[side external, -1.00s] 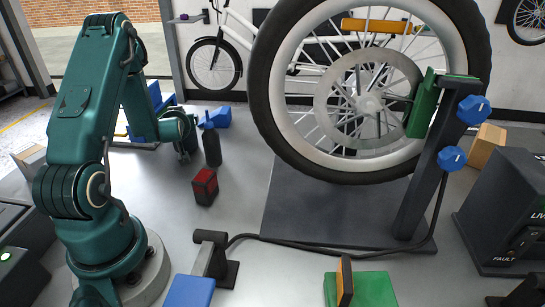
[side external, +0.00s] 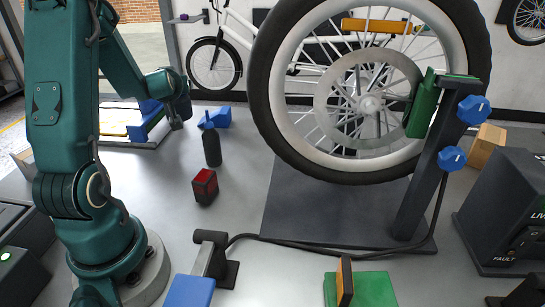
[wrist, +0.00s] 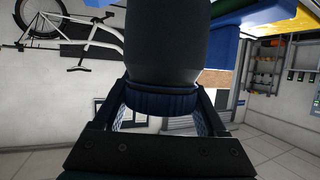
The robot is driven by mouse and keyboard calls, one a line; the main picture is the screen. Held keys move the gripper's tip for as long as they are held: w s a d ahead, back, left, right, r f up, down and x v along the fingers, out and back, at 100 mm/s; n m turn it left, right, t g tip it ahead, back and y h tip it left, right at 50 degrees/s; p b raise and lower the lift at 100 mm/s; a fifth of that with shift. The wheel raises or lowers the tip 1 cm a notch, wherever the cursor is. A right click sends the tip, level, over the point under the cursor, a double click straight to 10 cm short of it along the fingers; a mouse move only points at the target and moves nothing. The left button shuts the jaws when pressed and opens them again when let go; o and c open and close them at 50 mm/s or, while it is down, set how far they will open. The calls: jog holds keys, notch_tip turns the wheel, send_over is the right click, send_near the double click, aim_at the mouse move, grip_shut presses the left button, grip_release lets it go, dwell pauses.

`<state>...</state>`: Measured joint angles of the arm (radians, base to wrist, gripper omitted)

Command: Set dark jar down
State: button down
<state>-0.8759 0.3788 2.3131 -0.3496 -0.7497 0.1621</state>
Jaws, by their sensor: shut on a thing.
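In the wrist view the dark jar (wrist: 166,40) fills the upper middle, with its blue ribbed cap (wrist: 163,97) nearest me. My gripper (wrist: 160,115) is shut on it around the cap, one finger on each side. In the side external view my gripper (side external: 178,112) is raised at the left, near the blue-edged stand. The held jar cannot be made out clearly in that view.
The blue-edged stand (side external: 150,122) has a pale and yellow top. A large wheel (side external: 262,110) is to the right.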

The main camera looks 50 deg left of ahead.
notch_tip(320, 180, down, 10)
jog(key=shift+r, duration=0.15)
jog(key=v, duration=0.5)
jog(key=shift+d+r, duration=0.1)
jog(key=shift+r, duration=0.1)
notch_tip(320, 180, up, 18)
jog(key=shift+f, duration=0.1)
notch_tip(320, 180, up, 13)
jog(key=w+d+m+t, duration=0.1)
jog(key=w+d+t, duration=0.1)
jog(key=w, duration=0.1)
jog(key=s+d+r+m+t, duration=0.1)
jog(key=s+d+t, duration=0.1)
jog(key=s+d, duration=0.15)
jog(key=shift+s+d+f+n+g+h, duration=0.5)
jog(key=shift+s+f+n+g+h, duration=1.15)
jog(key=shift+f+n+g, duration=2.9)
jog(key=shift+s+d+f+n+g+h, duration=0.6)
jog(key=shift+s+f+n+g, duration=2.1)
jog(key=shift+f, duration=3.65)
jog(key=shift+s+d+f+n+g+h, duration=0.35)
jog(key=shift+s+f+n+g+h, duration=1.25)
jog(key=shift+f+n+g, duration=2.9)
